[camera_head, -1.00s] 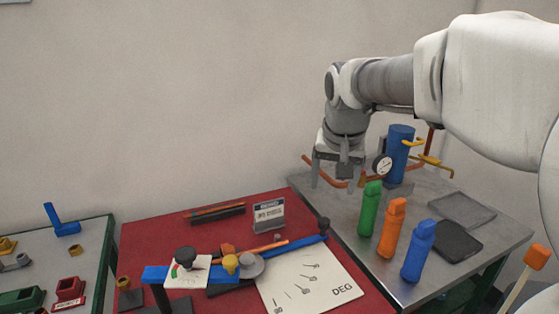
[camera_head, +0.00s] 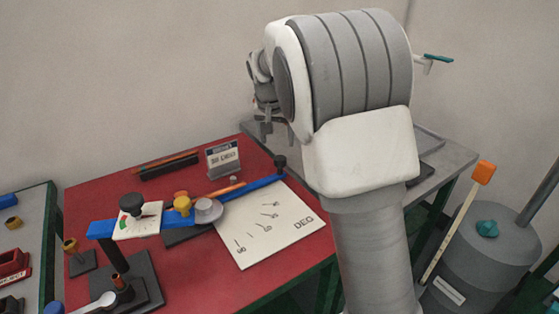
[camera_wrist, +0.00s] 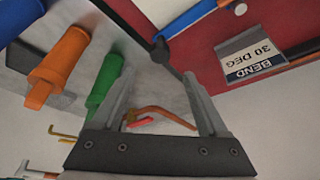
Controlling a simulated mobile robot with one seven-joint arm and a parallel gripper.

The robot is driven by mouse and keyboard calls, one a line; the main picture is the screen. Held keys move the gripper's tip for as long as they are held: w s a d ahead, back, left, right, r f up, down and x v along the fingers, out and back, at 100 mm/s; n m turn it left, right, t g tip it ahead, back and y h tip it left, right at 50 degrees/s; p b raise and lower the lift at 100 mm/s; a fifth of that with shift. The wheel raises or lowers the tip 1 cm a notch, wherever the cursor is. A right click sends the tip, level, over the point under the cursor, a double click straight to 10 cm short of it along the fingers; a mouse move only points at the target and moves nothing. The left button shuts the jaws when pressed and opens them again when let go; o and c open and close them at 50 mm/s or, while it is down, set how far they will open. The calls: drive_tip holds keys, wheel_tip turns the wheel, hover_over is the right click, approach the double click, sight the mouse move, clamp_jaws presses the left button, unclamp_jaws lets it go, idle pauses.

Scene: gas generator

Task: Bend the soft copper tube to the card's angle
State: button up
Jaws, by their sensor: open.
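The card (camera_head: 223,158) stands upright at the back of the red mat (camera_head: 110,200). In the wrist view the card (camera_wrist: 252,56) shows upside down and reads "BEND 30 DEG". Another such tube (camera_head: 165,160) rests on a dark rack behind. My gripper (camera_head: 265,130) is above the grey table beyond the mat, apart from the tubes. In the wrist view my gripper (camera_wrist: 163,75) is open, with no object held.
A white DEG angle sheet (camera_head: 270,228) lies before the bender. A bent copper-coloured pipe (camera_wrist: 160,112) shows beyond the fingers. A grey drum (camera_head: 485,250) stands at right.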

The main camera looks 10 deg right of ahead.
sight(280, 159)
drive_tip(key=b+x, duration=0.1)
drive_tip(key=x, duration=0.8)
drive_tip(key=shift+w+f+b, duration=0.15)
drive_tip(key=shift+f+b, duration=0.2)
drive_tip(key=shift+c, duration=0.4)
clamp_jaws()
idle(0.5)
